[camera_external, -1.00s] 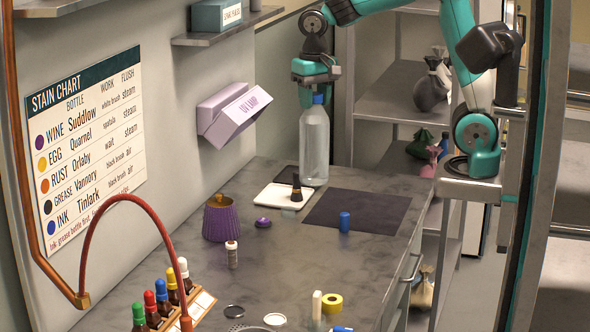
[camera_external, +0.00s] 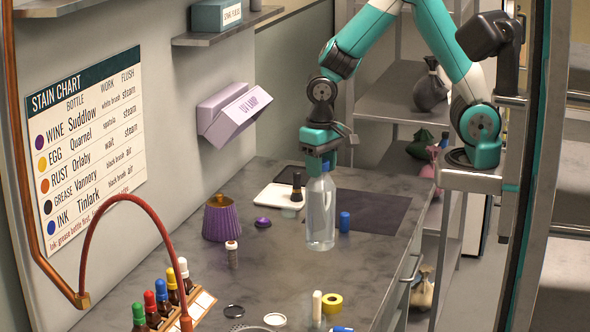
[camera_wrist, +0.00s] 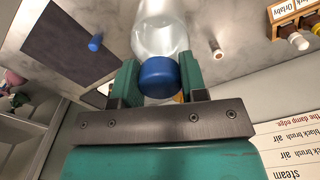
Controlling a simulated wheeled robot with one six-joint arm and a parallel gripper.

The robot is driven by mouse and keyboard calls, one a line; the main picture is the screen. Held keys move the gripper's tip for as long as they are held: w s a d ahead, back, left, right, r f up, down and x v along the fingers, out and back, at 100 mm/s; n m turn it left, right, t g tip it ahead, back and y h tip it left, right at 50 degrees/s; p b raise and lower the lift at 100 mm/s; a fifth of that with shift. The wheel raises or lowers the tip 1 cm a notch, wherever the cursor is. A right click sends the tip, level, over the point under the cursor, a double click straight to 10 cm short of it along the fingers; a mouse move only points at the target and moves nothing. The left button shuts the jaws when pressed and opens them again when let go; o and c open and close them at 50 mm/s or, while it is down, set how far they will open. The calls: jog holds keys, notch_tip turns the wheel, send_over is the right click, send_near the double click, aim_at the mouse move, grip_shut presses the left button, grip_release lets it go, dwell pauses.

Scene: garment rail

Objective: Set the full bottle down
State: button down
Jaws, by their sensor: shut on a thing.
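The full bottle (camera_external: 320,214) is clear with a blue cap and hangs upright below my gripper (camera_external: 319,166). In the wrist view the two fingers of my gripper (camera_wrist: 160,82) are shut around the blue cap (camera_wrist: 158,77), and the clear body (camera_wrist: 160,30) extends away from it. The bottle's base appears at or just above the grey worktop (camera_external: 280,260), in front of the dark mat (camera_external: 375,212). I cannot tell whether it touches the worktop.
A small blue cylinder (camera_external: 345,222) stands close to the right of the bottle.

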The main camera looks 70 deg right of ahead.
aim_at(321, 192)
jog(key=shift+f+p, duration=0.4)
jog(key=shift+f, duration=2.85)
jog(key=shift+f, duration=0.15)
jog(key=c, duration=0.7)
grip_release()
jog(key=shift+o, duration=0.2)
notch_tip(321, 192, up, 12)
jog(key=b, duration=0.2)
jog(key=shift+s+r+b, duration=0.15)
jog(key=shift+r+b, duration=0.05)
jog(key=shift+b, duration=0.15)
jog(key=s+a+r+n+y, duration=0.1)
jog(key=s+r+n+y, duration=0.1)
jog(key=s+n, duration=0.4)
jog(key=s+a+r+n+y, duration=0.2)
jog(key=s+r+n, duration=0.2)
jog(key=s, duration=0.6)
jog(key=shift+s+a+n, duration=0.15)
jog(key=shift+a+n, duration=0.15)
jog(key=shift+n, duration=0.6)
